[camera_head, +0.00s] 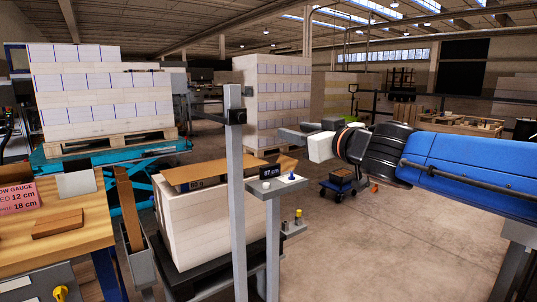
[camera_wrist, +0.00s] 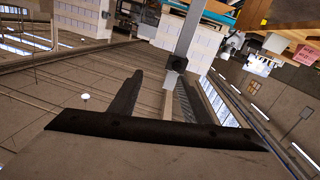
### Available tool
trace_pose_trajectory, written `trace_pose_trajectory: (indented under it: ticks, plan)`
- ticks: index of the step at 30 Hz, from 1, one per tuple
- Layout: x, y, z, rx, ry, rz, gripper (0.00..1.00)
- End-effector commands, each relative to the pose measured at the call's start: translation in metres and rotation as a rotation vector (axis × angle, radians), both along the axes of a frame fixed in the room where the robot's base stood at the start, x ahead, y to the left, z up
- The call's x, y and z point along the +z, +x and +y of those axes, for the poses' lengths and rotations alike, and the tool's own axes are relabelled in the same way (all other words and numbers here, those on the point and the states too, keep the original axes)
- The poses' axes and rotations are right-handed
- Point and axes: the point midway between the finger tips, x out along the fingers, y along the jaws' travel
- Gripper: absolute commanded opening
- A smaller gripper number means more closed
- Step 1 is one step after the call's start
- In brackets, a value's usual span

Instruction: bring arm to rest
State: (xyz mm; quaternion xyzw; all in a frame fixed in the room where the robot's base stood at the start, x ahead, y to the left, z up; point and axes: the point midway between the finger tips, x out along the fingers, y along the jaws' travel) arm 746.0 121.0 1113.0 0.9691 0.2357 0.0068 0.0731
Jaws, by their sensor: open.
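My blue arm (camera_head: 460,165) reaches in from the right in the head view, roughly level, with a black and white wrist. My gripper (camera_head: 290,133) is at its left end, in the air beside the grey post and above the floor. In the wrist view my gripper (camera_wrist: 158,85) shows two dark fingers spread apart with nothing between them. No ream is in its grasp.
A grey post (camera_head: 236,190) with a display reading 87 cm stands close to my gripper. Stacked reams (camera_head: 100,100) stand on a pallet at left, beyond a wooden bench (camera_head: 80,235). A blue cart (camera_head: 338,188) and open floor (camera_head: 400,240) lie right.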

Motion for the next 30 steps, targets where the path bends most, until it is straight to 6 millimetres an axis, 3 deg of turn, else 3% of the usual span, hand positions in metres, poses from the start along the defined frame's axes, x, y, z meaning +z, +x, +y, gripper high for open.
trace_pose_trajectory:
  ticks: [3, 8, 15, 22, 30]
  plan:
    - [-0.025, -0.001, -0.047, -0.147, -0.009, 0.052, 0.43]
    - [-0.072, -0.014, -0.109, -0.336, -0.036, 0.17, 0.43]
    - [-0.155, -0.06, -0.176, -0.53, -0.083, 0.406, 0.43]
    - [-0.239, -0.126, -0.208, -0.613, -0.125, 0.679, 0.43]
    - [-0.321, -0.213, -0.205, -0.575, -0.148, 0.999, 0.43]
